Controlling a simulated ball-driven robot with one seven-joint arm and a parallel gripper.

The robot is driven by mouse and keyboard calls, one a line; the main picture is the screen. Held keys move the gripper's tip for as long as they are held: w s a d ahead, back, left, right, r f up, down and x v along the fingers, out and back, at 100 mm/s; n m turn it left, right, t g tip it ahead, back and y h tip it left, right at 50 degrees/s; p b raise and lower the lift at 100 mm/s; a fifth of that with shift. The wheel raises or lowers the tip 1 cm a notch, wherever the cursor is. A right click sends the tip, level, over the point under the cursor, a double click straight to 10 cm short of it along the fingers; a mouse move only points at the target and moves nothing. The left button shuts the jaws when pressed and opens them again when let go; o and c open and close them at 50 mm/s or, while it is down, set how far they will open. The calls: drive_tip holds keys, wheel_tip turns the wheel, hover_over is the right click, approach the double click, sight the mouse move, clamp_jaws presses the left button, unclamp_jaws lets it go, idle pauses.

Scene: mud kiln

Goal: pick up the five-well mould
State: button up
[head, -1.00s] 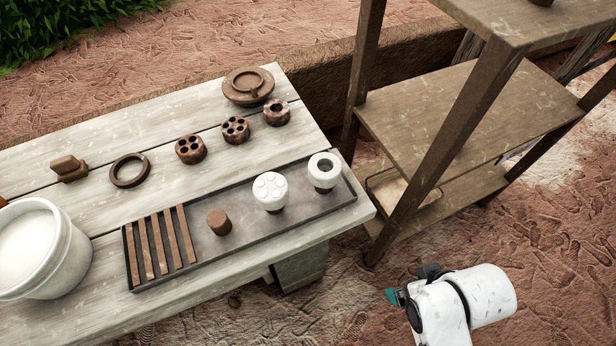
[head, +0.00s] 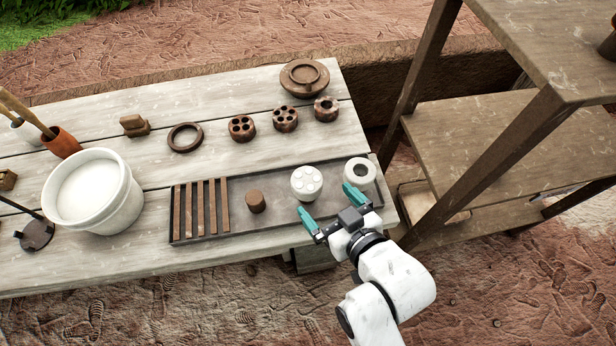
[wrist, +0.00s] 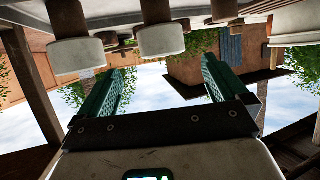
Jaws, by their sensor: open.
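In the upside-down wrist view the mould (wrist: 160,38) hangs ahead between the open fingers (wrist: 160,88). A white mould with one central hole (head: 360,172) stands to its right, close to the right finger; it also shows in the wrist view (wrist: 75,50).
The tray also holds a brown cylinder (head: 255,202) and several brown strips (head: 201,208). Behind it stand brown moulds with several holes (head: 242,128) (head: 286,119), a one-hole piece (head: 326,108) and a ring (head: 185,137). A white bucket (head: 130,208) is left; wooden shelves (head: 480,140) right.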

sight(309, 183)
drive_tip(key=x, duration=0.3)
drive_tip(key=p+x, duration=0.1)
drive_tip(key=x, duration=0.7)
drive_tip(key=shift+a+r, duration=0.2)
drive_tip(key=shift+r, duration=0.15)
drive_tip(key=c, duration=0.9)
